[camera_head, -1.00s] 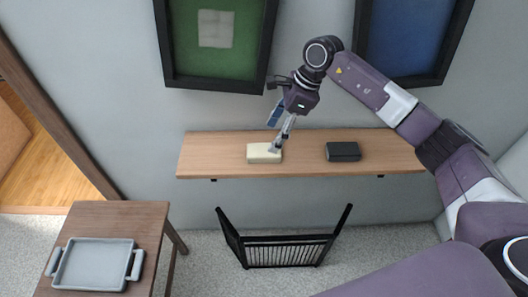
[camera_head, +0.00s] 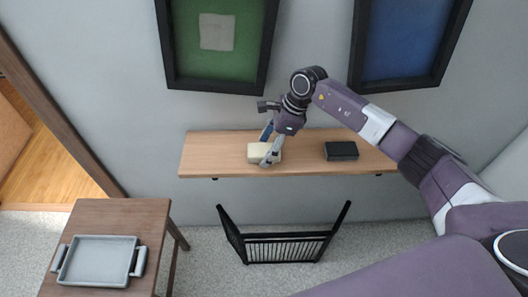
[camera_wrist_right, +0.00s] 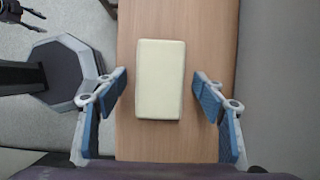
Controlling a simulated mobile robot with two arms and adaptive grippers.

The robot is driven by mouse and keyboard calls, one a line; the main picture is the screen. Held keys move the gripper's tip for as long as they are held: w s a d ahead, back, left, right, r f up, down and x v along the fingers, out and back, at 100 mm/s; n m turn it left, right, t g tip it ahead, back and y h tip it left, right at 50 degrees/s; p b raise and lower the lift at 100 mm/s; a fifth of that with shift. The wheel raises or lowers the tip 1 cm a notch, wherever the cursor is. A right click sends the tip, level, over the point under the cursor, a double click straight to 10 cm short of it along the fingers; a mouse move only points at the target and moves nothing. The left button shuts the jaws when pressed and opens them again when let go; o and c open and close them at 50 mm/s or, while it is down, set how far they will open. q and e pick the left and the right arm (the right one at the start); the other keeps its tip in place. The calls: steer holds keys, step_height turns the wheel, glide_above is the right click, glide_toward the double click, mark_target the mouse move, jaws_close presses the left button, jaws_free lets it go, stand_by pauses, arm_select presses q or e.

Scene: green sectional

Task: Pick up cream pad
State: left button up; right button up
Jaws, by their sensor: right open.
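The cream pad (camera_head: 256,153) is a small pale block lying on the wooden wall shelf (camera_head: 210,159), left of the shelf's middle. In the right wrist view the cream pad (camera_wrist_right: 160,80) lies between the two fingers, with a gap on each side. My right gripper (camera_head: 266,149) is open at the pad, one finger on its front side and the other toward the wall. The open right gripper also shows in the right wrist view (camera_wrist_right: 160,100). My left gripper is not seen in the head view.
A black block (camera_head: 341,151) lies on the shelf to the right. A black rack (camera_head: 285,247) stands on the floor below. A grey tray (camera_head: 100,262) sits on a wooden table (camera_head: 122,218) at left. Framed green (camera_head: 215,40) and blue (camera_head: 405,38) pictures hang above the shelf.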

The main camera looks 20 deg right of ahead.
mark_target(266, 150)
steer(key=shift+f+b, duration=0.25)
steer(key=shift+b, duration=0.1)
stand_by(0.4)
steer(key=c, duration=1.1)
steer(key=shift+r+p, duration=0.35)
steer(key=shift+p, duration=0.15)
steer(key=shift+w+r, duration=0.1)
steer(key=shift+r, duration=0.3)
step_height(266, 150, up, 8)
steer(key=shift+b, duration=1.2)
steer(key=shift+r, duration=0.5)
